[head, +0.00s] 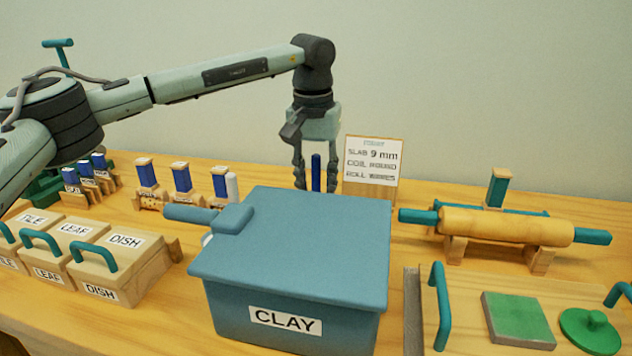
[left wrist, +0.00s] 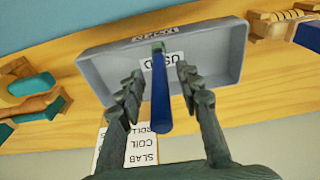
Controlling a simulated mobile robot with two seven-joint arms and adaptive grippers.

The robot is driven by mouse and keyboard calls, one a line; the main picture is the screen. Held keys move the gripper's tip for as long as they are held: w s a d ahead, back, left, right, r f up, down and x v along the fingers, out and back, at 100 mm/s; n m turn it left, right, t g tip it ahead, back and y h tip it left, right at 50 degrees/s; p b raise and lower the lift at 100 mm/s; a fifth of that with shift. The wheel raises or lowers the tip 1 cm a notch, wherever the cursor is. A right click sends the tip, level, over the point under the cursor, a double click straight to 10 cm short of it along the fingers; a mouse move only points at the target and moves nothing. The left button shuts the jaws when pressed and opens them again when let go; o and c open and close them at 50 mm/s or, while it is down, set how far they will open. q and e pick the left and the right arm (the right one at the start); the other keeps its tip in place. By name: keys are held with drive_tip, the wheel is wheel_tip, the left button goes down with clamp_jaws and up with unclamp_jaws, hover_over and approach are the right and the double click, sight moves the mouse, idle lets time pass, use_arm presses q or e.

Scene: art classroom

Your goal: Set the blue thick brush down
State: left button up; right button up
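The blue thick brush (head: 316,172) stands roughly upright behind the clay box in the head view; its lower end is hidden there. In the left wrist view the blue brush (left wrist: 160,105) runs down toward a grey tray (left wrist: 215,62) with a label reading "USED". Its far end, with a green part, is over the tray; I cannot tell whether it rests on the bottom. My left gripper (head: 316,180) is around the brush, with its fingers apart and a gap on each side. The same gripper (left wrist: 160,82) shows this in the wrist view. My right gripper is out of view.
A blue lidded box marked CLAY (head: 290,245) stands in front of the gripper. A sign card (head: 371,168) is close on the right. A rolling pin (head: 505,225) lies on a stand further right. Several labelled wooden blocks (head: 182,180) and boxes (head: 120,265) are on the left.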

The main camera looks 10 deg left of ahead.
use_arm(q)
wheel_tip(320, 180, up, 12)
drive_tip(key=s, duration=0.1)
drive_tip(key=shift+s, duration=0.2)
idle(0.3)
drive_tip(key=shift+d+r, duration=0.1)
drive_tip(key=shift+d, duration=0.05)
